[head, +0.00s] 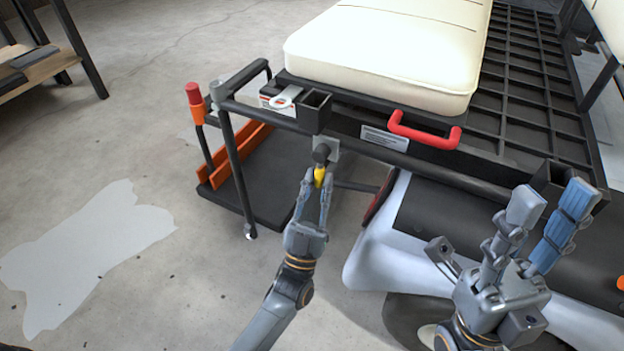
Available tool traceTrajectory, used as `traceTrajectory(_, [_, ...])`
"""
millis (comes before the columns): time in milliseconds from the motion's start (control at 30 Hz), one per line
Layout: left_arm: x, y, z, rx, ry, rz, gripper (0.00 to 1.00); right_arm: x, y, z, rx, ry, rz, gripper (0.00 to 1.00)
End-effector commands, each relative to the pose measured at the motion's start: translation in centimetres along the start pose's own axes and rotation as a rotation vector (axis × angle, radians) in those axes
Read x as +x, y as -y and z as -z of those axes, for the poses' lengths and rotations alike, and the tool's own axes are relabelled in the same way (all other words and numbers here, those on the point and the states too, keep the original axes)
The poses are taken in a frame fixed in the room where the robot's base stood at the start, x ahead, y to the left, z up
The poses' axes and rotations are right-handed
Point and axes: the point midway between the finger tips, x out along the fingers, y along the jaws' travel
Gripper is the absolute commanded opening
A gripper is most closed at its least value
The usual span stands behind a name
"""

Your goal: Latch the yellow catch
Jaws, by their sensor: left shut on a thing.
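The yellow catch (319,177) hangs below a dark round knob on a small grey plate (330,147) at the cart's near edge, under a black square socket. My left gripper (318,180) is shut on the yellow catch, with its fingertips on both sides of it. The fingers hide part of the catch, so I cannot tell whether it is latched. My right gripper (547,215) is open and empty, its fingers apart, in front of the cart's near right corner.
A red handle (425,131) sticks out from the cart's edge. A cream seat cushion (390,50) lies on the black rack (527,100).

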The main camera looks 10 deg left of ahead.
Motion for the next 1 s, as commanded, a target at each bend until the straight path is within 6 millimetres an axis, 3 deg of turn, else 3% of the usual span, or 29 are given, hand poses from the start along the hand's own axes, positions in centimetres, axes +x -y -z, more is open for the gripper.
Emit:
traceTrajectory(667, [-0.09, -0.49, 0.05, -0.043, 0.013, 0.043, 0.00, 0.14, -0.02, 0.04, -0.001, 0.000, 0.000, 0.40])
traceTrajectory(700, [-0.10, -0.49, 0.05, -0.043, 0.013, 0.043, 0.26, 0.14, -0.02, 0.04, -0.001, 0.000, 0.000, 0.40])
traceTrajectory(800, [-0.09, -0.48, 0.05, -0.042, 0.012, 0.043, 0.43, 0.14, -0.02, 0.04, -0.001, 0.000, 0.000, 0.40])
traceTrajectory(1000, [-0.07, -0.44, 0.06, -0.041, 0.012, 0.043, 0.43, 0.14, -0.03, 0.05, -0.001, 0.000, 0.000, 0.40])
